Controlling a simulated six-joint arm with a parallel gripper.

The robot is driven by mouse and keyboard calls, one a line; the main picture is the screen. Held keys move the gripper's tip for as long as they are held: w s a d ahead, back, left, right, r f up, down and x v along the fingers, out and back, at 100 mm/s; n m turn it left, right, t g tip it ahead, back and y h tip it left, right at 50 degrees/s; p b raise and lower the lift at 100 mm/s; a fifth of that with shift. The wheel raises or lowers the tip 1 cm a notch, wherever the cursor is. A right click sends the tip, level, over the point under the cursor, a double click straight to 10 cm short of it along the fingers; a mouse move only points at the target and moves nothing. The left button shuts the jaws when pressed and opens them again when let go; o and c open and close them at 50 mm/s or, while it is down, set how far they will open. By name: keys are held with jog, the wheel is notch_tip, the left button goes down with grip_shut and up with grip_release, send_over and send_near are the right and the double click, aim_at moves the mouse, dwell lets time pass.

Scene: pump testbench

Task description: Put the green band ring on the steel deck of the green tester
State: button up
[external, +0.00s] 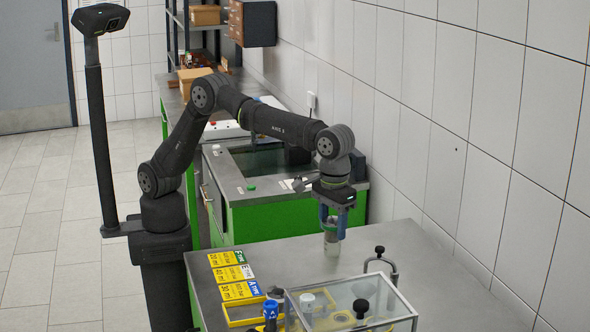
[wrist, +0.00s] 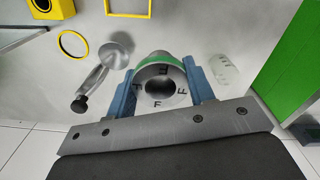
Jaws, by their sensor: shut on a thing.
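The green band ring (external: 331,241) is a steel cylinder with a green band near its upper end. In the wrist view the ring (wrist: 160,86) shows an open bore and black F letters on its end face. My gripper (external: 333,222) is shut on it; in the wrist view the blue fingers of my gripper (wrist: 162,90) press on both sides. The ring is upright over the near steel bench; I cannot tell whether it touches it. The green tester (external: 272,222), with its steel deck (external: 233,184), stands behind the bench, away from the ring.
The near bench (external: 425,262) holds yellow, white and blue label cards (external: 232,275), a clear-lidded box (external: 350,300) and a lever clamp (external: 381,262). A green button (external: 251,187) is on the tester deck. A tiled wall is at right. A yellow ring (wrist: 73,44) lies on the bench.

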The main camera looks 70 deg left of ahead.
jog(key=s+d, duration=0.6)
jog(key=s, duration=0.1)
jog(key=shift+d+f, duration=0.1)
jog(key=shift+f, duration=6)
jog(key=shift+f, duration=0.45)
jog(key=o, duration=1.2)
jog(key=shift+o, duration=0.2)
notch_tip(320, 180, up, 17)
jog(key=shift+r, duration=0.2)
